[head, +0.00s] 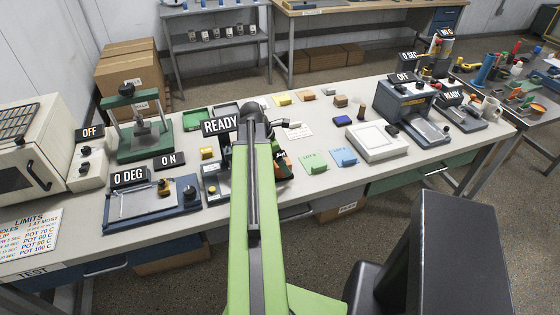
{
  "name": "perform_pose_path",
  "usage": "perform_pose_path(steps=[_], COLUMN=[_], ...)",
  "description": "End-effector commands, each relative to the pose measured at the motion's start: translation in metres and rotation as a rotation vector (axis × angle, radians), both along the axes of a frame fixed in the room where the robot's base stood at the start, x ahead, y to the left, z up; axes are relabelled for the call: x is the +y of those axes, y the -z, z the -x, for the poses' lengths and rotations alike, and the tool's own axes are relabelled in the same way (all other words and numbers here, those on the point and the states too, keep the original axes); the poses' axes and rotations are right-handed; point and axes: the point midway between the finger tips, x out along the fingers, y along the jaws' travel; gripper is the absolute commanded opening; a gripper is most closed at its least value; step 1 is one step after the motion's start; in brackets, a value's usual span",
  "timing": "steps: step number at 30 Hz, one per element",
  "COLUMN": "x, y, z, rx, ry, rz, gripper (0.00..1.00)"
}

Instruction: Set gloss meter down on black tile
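My green arm reaches over the bench, and its dark wrist is near the bench's middle. The arm hides my gripper's fingertips, so I cannot see whether they are open or shut. A dark object with a reddish part (284,162) shows just right of the arm; I cannot tell if it is held or what it is. A small blue-grey instrument (214,182) stands left of the arm, below a READY sign (221,124). I cannot identify the gloss meter or the black tile with certainty; the arm may hide them.
A green press (135,135), a blue device (150,208) under a 0 DEG sign and a white oven (25,140) stand left. Green (314,161) and blue (343,157) pads and a white framed plate (376,140) lie right of the arm. Dark machines (405,100) stand farther right.

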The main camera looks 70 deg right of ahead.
Motion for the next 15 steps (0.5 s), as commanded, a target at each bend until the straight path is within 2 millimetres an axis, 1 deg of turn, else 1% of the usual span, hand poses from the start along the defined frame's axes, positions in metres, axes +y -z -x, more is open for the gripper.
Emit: perform_pose_path(steps=[5, 8, 11, 15], x=[0.0, 0.002, 0.006, 0.014], y=[-0.001, -0.011, -0.03, -0.064], z=[0.0, -0.002, -0.007, -0.017], rx=[0.0, 0.0, 0.0, 0.0], ry=[0.0, -0.001, -0.002, -0.001], rz=[0.0, 0.0, 0.0, 0.0], gripper=[1.0, 1.0, 1.0, 1.0])
